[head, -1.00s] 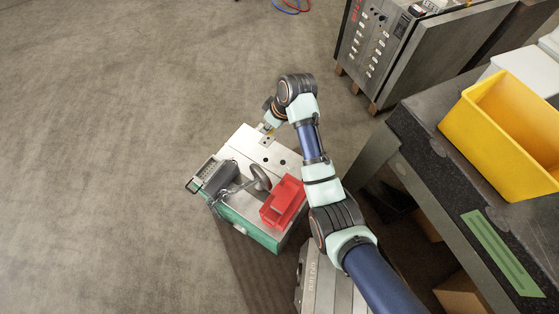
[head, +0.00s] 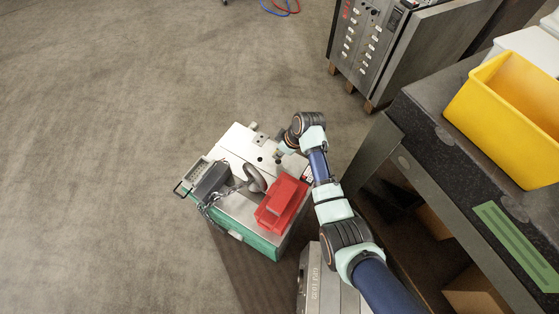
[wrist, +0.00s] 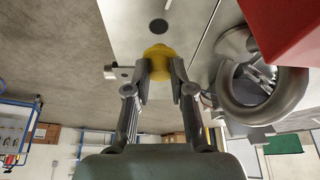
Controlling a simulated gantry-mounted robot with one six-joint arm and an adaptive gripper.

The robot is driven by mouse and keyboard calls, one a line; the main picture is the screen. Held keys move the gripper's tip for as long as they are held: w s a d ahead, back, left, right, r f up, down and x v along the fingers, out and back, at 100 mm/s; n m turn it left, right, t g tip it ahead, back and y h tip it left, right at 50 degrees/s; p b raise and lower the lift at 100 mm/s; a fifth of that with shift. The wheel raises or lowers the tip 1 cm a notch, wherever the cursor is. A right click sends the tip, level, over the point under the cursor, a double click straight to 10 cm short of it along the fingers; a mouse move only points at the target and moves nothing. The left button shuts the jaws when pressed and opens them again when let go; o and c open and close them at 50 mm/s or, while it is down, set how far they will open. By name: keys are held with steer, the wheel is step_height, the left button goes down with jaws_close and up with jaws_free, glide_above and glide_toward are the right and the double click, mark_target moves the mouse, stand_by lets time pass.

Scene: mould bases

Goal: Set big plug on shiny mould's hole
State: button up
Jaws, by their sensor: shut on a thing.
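The shiny mould (head: 236,140) stands on the floor in the middle of the head view, with a bare metal top and a green lower side. A dark round hole (wrist: 158,26) shows in its top in the wrist view. My gripper (wrist: 160,70) is shut on the yellow big plug (wrist: 157,52), which sits between the two fingertips. In the wrist view the hole lies just above the plug, apart from it. In the head view my gripper (head: 281,151) is over the mould's far right part, and the plug cannot be made out there. The plug's height above the top is unclear.
A red bin (head: 281,204), a ring-shaped eyebolt (head: 255,178) and a grey connector block with chain (head: 211,180) sit on the mould's near part. Another metal mould (head: 314,283) stands nearer. A bench with a yellow bin (head: 485,124) is at right. Floor at left is clear.

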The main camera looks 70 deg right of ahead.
mark_target(280, 162)
steer(key=shift+f+b, duration=0.95)
steer(key=shift+f, duration=1.3)
steer(key=shift+f, duration=0.15)
steer(key=o, duration=0.7)
steer(key=shift+o, duration=0.2)
steer(key=p+v, duration=0.5)
steer(key=v, duration=0.7)
steer(key=shift+p, duration=0.3)
steer(key=shift+w+r, duration=0.1)
steer(key=shift+r, duration=0.15)
